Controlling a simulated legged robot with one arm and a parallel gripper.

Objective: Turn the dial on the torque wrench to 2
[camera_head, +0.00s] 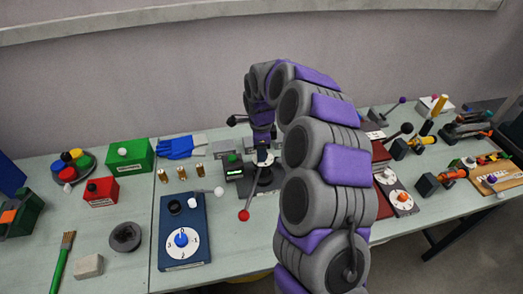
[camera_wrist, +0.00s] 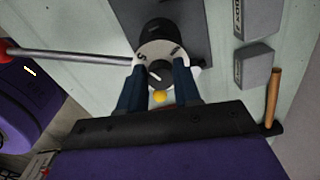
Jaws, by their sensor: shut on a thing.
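The torque wrench stands on the table in the middle of the head view, with its white dial (camera_head: 264,160) just below my gripper (camera_head: 262,142). In the wrist view the same white dial (camera_wrist: 150,50) lies between and beyond my fingertips. My gripper (camera_wrist: 160,72) is shut on the dial's small knob (camera_wrist: 158,74), one dark blue finger on each side. Marks show on the dial's rim, but I cannot read the setting for certain. A metal lever (camera_wrist: 75,56) with a red ball end runs left from under the dial; the red ball (camera_head: 244,215) also shows in the head view.
A blue box (camera_head: 184,215) with a round dial stands to the left, near the wrench's lever. Grey blocks (camera_wrist: 256,65) and a wooden-handled tool (camera_wrist: 272,95) are to the right in the wrist view. My arm hides the table behind it.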

